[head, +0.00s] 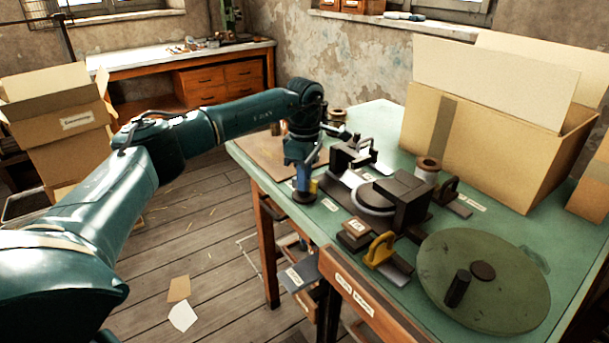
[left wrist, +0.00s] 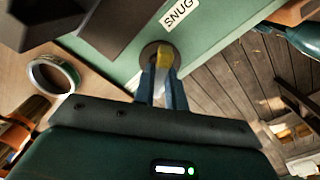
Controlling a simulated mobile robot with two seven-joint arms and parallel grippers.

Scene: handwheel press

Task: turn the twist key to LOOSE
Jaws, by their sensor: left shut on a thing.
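The twist key (left wrist: 165,57) is small and yellow, on a round dark base (left wrist: 150,50) near the table's edge. A white label reading SNUG (left wrist: 179,13) lies beside it in the left wrist view. My left gripper (left wrist: 163,78) has its blue fingers shut on the key. In the head view my left gripper (head: 304,183) points down at the near left edge of the green table (head: 390,113), and the key is mostly hidden behind the fingers. I see no readable LOOSE label. My right gripper is not in view.
Black clamps and a dark press block (head: 402,196) stand right of my left gripper. A yellow-handled clamp (head: 379,250) and a green handwheel (head: 484,282) are nearer. A large cardboard box (head: 480,140) fills the table's back right. A tape roll (left wrist: 53,76) lies near the gripper.

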